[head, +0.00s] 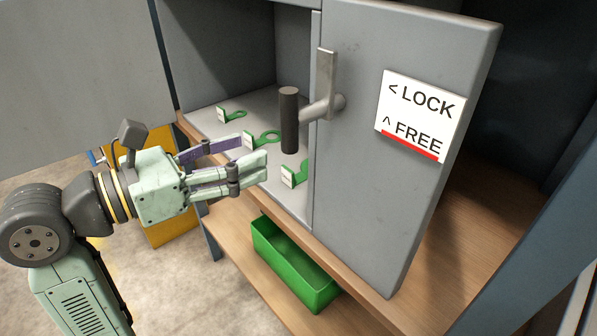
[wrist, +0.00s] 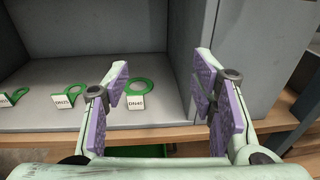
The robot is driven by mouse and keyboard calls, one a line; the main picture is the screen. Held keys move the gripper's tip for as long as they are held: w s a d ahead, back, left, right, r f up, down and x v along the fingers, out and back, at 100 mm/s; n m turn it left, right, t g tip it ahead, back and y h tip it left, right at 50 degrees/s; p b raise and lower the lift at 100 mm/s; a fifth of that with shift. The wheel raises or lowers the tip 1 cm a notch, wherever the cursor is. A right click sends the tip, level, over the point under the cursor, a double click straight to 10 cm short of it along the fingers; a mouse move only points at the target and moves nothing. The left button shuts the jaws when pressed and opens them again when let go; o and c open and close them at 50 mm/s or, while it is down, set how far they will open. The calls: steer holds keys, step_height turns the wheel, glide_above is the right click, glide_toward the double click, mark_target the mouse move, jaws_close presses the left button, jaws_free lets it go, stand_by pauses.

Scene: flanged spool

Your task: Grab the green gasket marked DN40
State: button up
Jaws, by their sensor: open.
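The green DN40 gasket (wrist: 148,90), a flat ring with a white tag, lies on the grey cabinet floor in the wrist view. It is the rightmost of three tagged gaskets there. It appears to be the nearest one (head: 302,171) in the head view, close to the door edge, where its tag is unreadable. My gripper (head: 253,152) is open and empty at the front of the cabinet opening. In the wrist view my gripper (wrist: 162,75) has its fingers spread, with the gasket beyond them, nearer the left finger. Nothing touches the gasket.
Two other gaskets (head: 268,135) (head: 238,114) lie farther back. A grey door (head: 375,190) with a dark handle grip (head: 289,122) stands right of the opening. Its sign (head: 420,115) reads LOCK and FREE. A green bin (head: 285,262) sits below on a wooden shelf.

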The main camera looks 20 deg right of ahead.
mark_target(286, 174)
steer(key=w+f+y, duration=0.3)
steer(key=f+y, duration=0.1)
steer(key=f, duration=0.3)
steer(key=shift+n, duration=0.4)
steer(key=shift+w+a+f+p+x, duration=0.15)
steer(key=shift+p+x, duration=0.15)
steer(key=shift+x, duration=1.45)
steer(key=shift+w+a+p+x, duration=0.15)
steer(key=shift+p+x, duration=0.1)
steer(key=shift+x, duration=1.5)
steer(key=shift+w+f+p+x, duration=0.1)
steer(key=shift+p+x, duration=0.2)
steer(key=shift+x, duration=1.4)
steer(key=shift+r, duration=0.1)
steer(key=shift+c, duration=0.3)
steer(key=c, duration=1)
